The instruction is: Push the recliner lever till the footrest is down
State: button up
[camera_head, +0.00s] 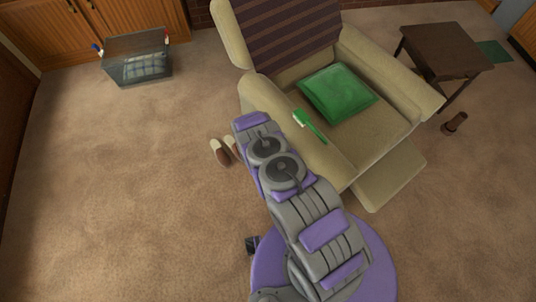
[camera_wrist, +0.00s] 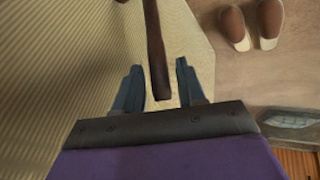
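The beige recliner (camera_head: 365,95) stands right of centre in the head view, and its footrest (camera_head: 392,180) sticks out at the front. The dark brown lever (camera_wrist: 155,45) hangs down in the wrist view beside the recliner's ribbed side (camera_wrist: 60,60). My gripper (camera_wrist: 160,80) is open, with the lever's lower end between its two blue-grey fingers. I see gaps on both sides of the lever, and I cannot tell whether it touches the gripper's palm. In the head view my arm hides the gripper and the lever.
A pair of slippers (camera_head: 221,152) lies on the carpet left of the recliner; they show in the wrist view (camera_wrist: 250,25). A green cushion (camera_head: 338,92) is on the seat, and a green brush (camera_head: 310,125) on the armrest. A glass box (camera_head: 137,58) and side table (camera_head: 447,50) stand farther off.

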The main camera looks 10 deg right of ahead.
jog(key=shift+b+x, duration=0.5)
jog(key=shift+x, duration=0.7)
jog(key=shift+w, duration=0.15)
grip_shut()
